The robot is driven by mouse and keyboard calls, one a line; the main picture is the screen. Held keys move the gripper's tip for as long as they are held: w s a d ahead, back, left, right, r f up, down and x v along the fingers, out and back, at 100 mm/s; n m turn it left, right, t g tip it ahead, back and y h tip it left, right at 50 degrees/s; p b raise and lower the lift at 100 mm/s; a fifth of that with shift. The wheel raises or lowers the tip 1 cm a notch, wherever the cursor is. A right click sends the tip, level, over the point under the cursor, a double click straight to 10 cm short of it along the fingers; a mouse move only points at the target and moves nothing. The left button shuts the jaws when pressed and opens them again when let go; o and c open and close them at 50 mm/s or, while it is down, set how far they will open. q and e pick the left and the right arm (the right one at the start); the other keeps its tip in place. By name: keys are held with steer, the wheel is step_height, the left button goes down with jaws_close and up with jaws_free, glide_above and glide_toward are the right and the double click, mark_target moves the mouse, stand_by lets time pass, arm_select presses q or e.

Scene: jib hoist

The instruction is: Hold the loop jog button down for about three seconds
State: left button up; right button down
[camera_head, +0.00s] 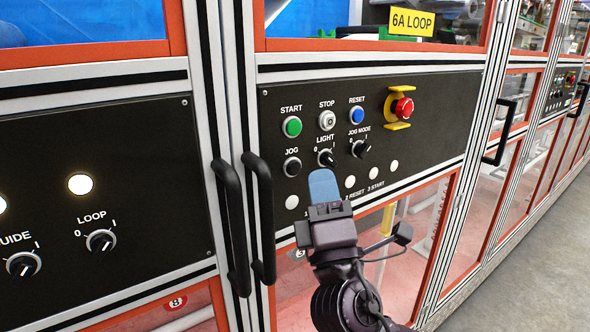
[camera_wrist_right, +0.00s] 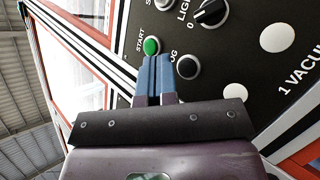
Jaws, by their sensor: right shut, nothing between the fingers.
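The jog button (camera_head: 292,166) is a round black push button under the JOG label on the black panel (camera_head: 432,108). The panel is below a yellow "6A LOOP" sign (camera_head: 412,22). My right gripper (camera_head: 322,176) is shut and empty, its blue fingers in front of the panel, below and right of the jog button in the head view. In the right wrist view the jog button (camera_wrist_right: 188,66) shows just right of the fingertips (camera_wrist_right: 156,58), which partly cover its label. The fingers appear apart from the button. My left gripper is in neither view.
Nearby are the green start button (camera_head: 292,126), white stop button (camera_head: 326,120), blue reset button (camera_head: 357,116), light switch (camera_head: 326,158), jog mode switch (camera_head: 361,149) and red emergency stop (camera_head: 401,108). Black door handles (camera_head: 262,215) stick out at the left.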

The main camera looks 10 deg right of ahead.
steer(key=shift+w+a, duration=0.2)
steer(key=shift+w, duration=0.3)
steer(key=shift+w+a, duration=0.15)
steer(key=shift+w, duration=0.3)
steer(key=shift+w, duration=0.1)
stand_by(1.4)
steer(key=shift+w+a, duration=0.15)
steer(key=shift+w, duration=0.2)
steer(key=shift+w+a+b, duration=0.15)
steer(key=shift+w+b, duration=0.15)
steer(key=shift+w, duration=0.1)
stand_by(2.8)
steer(key=shift+s, duration=0.15)
stand_by(0.5)
steer(key=shift+s+d, duration=0.3)
steer(key=shift+s, duration=0.35)
steer(key=shift+s+d+p, duration=0.15)
steer(key=shift+s+d, duration=0.15)
steer(key=shift+s, duration=0.5)
steer(key=shift+s+d+p, duration=0.15)
steer(key=shift+s+d, duration=0.1)
steer(key=shift+s, duration=0.55)
steer(key=shift+s+d+p, duration=0.15)
steer(key=shift+s+d, duration=0.15)
steer(key=shift+s, duration=0.5)
